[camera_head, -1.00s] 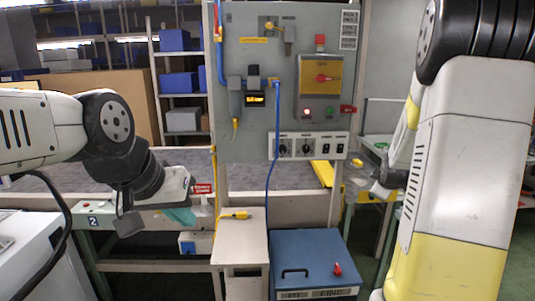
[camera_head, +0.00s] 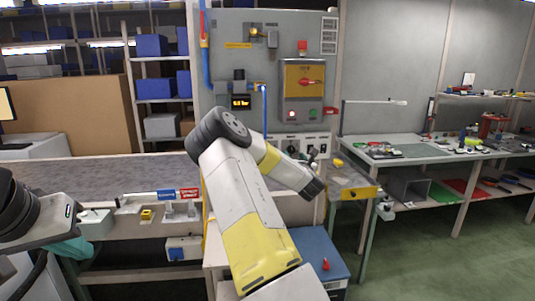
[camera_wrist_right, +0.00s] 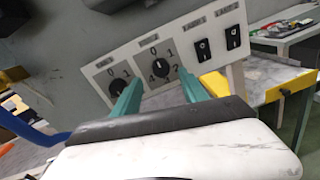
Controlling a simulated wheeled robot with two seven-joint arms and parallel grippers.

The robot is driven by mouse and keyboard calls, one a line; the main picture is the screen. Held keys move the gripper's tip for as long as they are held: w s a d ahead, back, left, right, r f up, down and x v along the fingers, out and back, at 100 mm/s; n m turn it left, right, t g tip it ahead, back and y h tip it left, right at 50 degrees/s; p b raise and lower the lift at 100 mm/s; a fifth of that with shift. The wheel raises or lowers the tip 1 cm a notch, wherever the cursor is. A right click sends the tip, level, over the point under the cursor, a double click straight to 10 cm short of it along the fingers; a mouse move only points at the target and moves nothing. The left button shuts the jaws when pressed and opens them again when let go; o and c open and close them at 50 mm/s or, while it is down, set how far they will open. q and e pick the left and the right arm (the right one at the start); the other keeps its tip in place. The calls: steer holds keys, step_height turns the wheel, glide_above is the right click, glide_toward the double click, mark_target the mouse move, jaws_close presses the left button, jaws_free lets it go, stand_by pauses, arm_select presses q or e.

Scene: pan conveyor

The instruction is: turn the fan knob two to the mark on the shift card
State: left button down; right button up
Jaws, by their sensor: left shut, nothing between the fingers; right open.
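A white switch strip (camera_head: 305,138) sits low on the grey control cabinet. In the right wrist view it carries a left black knob (camera_wrist_right: 117,83) and a right black knob (camera_wrist_right: 158,71), with numbers around them. The labels above are too blurred to tell which is fan knob two. My right gripper (camera_wrist_right: 160,92) is open, its teal fingers apart below the right knob with nothing visible between them. In the head view my right gripper (camera_head: 312,158) is close to the strip. My left gripper (camera_head: 72,248) is shut and empty at the lower left. A gridded white card (camera_head: 329,35) hangs at the cabinet's upper right; its marks are unreadable.
Two black rocker switches (camera_wrist_right: 217,43) are right of the knobs. A yellow switch box (camera_head: 302,80) is above the strip. A blue cable (camera_head: 264,108) hangs beside it. A blue chest (camera_head: 322,258) stands below. A workbench (camera_head: 410,150) is at right.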

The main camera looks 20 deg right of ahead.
mark_target(292, 151)
steer(key=shift+x, duration=2.3)
steer(key=shift+d, duration=0.1)
steer(key=shift+c, duration=0.4)
jaws_close()
